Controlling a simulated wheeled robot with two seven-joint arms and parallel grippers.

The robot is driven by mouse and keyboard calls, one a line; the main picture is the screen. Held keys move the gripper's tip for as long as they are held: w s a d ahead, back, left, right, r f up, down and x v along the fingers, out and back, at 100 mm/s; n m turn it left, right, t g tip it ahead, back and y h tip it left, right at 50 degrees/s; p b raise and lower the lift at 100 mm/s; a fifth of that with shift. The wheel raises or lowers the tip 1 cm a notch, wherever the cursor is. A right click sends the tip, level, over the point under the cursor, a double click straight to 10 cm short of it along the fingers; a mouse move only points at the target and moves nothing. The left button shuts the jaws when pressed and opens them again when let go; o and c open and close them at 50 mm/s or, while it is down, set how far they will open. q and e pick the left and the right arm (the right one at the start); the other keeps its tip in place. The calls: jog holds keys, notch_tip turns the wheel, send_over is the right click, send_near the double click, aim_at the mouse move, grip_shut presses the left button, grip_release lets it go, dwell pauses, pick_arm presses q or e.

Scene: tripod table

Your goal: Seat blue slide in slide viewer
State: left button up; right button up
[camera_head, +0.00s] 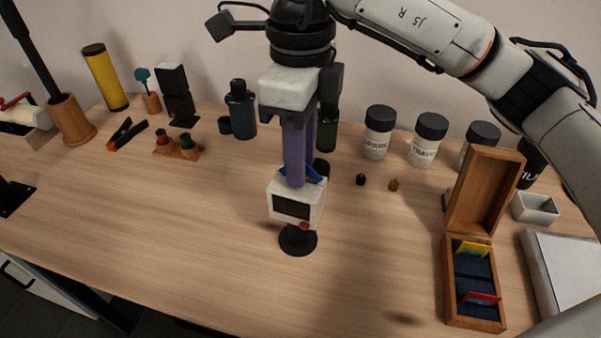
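The slide viewer (283,190) is a white box with a dark screen and a red button, on a round black foot in the middle of the table. My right gripper (296,183) points down at its top, with its purple fingers close together. The blue slide (315,175) shows on both sides of the fingertips, at the viewer's top. The fingers appear shut on it. They hide its middle, and I cannot tell how deep it sits. My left gripper is not in view.
An open wooden box (452,289) at right holds a yellow slide (472,249) and a red slide (481,298). White jars (376,144) with black lids stand behind. Two small dark pieces (361,180) lie right of the viewer. The table's left front is clear.

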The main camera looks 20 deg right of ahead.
jog(key=shift+f, duration=0.4)
jog(key=shift+c, duration=0.4)
grip_shut()
jog(key=shift+r, duration=0.1)
